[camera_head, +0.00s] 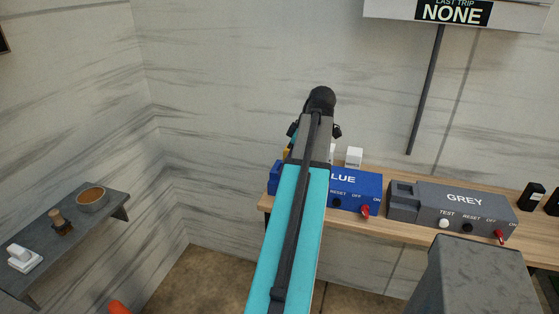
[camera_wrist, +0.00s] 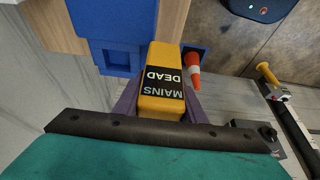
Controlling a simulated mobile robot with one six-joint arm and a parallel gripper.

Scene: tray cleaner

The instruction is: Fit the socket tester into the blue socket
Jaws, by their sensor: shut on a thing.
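The socket tester (camera_wrist: 162,85) is a yellow block with a black label reading MAINS DEAD, upside down in the wrist view. My gripper (camera_wrist: 160,103) is shut on it, with a purple finger on each side. A bit of yellow (camera_head: 287,153) shows beside my arm in the head view. The blue unit (camera_head: 357,186) sits on the wooden bench, partly hidden behind my arm. In the wrist view, blue housing (camera_wrist: 108,28) lies just beyond and left of the tester.
The grey unit (camera_head: 455,203) stands right of the blue one on the bench (camera_head: 405,232). A small white block (camera_head: 354,157) is behind the blue unit. A grey shelf (camera_head: 70,235) with a bowl is at left. An orange-and-white cone (camera_wrist: 193,72) shows beside the tester.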

